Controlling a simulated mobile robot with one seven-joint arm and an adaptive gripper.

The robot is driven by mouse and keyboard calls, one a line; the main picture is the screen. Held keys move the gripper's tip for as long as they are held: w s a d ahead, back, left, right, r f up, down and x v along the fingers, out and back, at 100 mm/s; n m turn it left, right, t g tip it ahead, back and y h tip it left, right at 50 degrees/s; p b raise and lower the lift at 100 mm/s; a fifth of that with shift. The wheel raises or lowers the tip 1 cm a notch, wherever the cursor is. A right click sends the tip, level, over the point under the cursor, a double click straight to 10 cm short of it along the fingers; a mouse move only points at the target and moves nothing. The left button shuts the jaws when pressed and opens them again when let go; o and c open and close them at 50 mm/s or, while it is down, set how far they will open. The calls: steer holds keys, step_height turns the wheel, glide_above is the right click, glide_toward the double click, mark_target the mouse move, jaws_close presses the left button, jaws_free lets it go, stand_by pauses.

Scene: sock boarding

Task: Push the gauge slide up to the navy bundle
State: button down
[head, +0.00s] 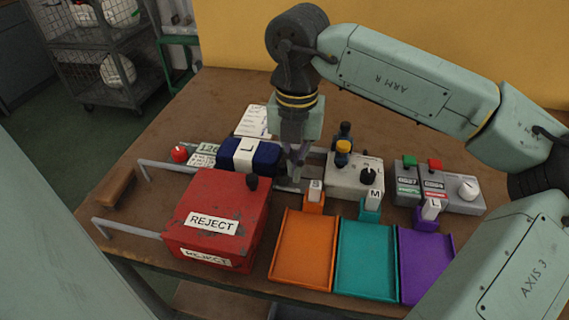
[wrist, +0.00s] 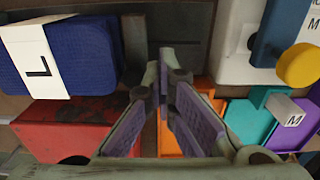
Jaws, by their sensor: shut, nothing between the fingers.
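The navy bundle (head: 268,158) lies folded with a white band marked L, left of my gripper (head: 292,180). In the wrist view the bundle (wrist: 90,60) fills the upper left. A dull grey-brown upright piece (wrist: 135,42), which looks like the gauge slide, stands close along the bundle's right side; I cannot tell whether they touch. My gripper (wrist: 165,62) is shut and empty, its fingertips low and just right of that piece. Contact with it is unclear.
A red REJECT box (head: 222,215) stands in front of the bundle. Orange (head: 303,255), teal (head: 366,265) and purple (head: 425,255) trays lie front right. A grey box with a black knob (head: 352,183) stands close right of my gripper. Cards and a red knob (head: 180,154) are left.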

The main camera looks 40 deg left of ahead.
stand_by(0.4)
steer(key=shift+d, duration=0.15)
steer(key=shift+w+d+r, duration=0.1)
steer(key=shift+w+d, duration=0.05)
step_height(320, 180, up, 7)
steer(key=p, duration=0.3)
stand_by(0.4)
stand_by(0.5)
